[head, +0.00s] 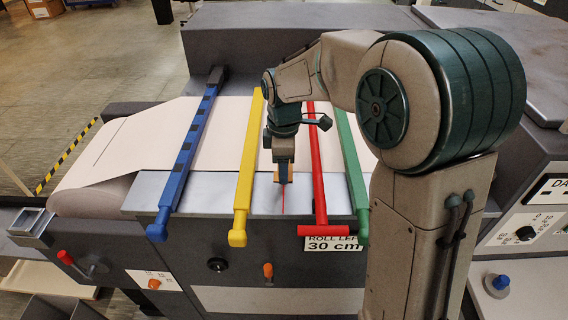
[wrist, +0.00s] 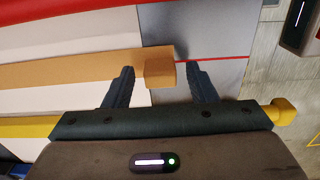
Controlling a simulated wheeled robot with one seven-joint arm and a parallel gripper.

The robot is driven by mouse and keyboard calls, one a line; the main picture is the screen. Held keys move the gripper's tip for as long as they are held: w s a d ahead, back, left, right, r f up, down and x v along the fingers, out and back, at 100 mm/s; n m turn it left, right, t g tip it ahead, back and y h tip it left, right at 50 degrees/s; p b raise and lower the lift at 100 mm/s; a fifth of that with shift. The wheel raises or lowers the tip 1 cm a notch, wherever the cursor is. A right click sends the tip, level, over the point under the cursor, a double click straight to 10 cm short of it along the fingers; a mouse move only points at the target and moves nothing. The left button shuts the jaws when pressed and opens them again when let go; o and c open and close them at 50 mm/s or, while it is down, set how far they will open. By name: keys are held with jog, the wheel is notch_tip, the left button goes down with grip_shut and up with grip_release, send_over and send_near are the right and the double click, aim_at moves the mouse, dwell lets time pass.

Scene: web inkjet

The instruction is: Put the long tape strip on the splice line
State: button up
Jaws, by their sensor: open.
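The long tape strip (wrist: 70,72) is tan and lies across the white web in the wrist view. Its end carries a blocky tan tab (wrist: 160,74) over the grey metal plate. The splice line (wrist: 222,57) is a thin red line on the plate, running on from the strip's end, roughly in line with it. My gripper (wrist: 161,72) is open, with one finger on each side of the tab and gaps showing. In the head view my gripper (head: 284,180) is low over the plate's front part, and the strip is mostly hidden behind my arm.
A yellow bar (head: 246,165) lies left of my gripper and a red bar (head: 317,170) right of it. A blue bar (head: 186,155) and a green bar (head: 351,165) lie farther out. The white web (head: 150,140) is clear between blue and yellow.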

notch_tip(320, 180, up, 12)
jog(key=s+d+f+m+t, duration=0.1)
jog(key=s+d+f+m, duration=0.1)
jog(key=s+d+m, duration=0.2)
jog(key=s+d+f+m+t, duration=0.1)
jog(key=s+d+f+m, duration=0.2)
jog(key=s+d+m, duration=0.2)
jog(key=s+d+f+m+t, duration=0.1)
jog(key=s+d+f+m, duration=0.1)
jog(key=s+d+m, duration=0.3)
jog(key=shift+s+f+m+b, duration=0.2)
jog(key=shift+s+m, duration=0.7)
jog(key=shift+s, duration=0.45)
jog(key=shift+s+f+m+b, duration=0.2)
jog(key=shift+s+m, duration=0.7)
jog(key=shift+s, duration=0.45)
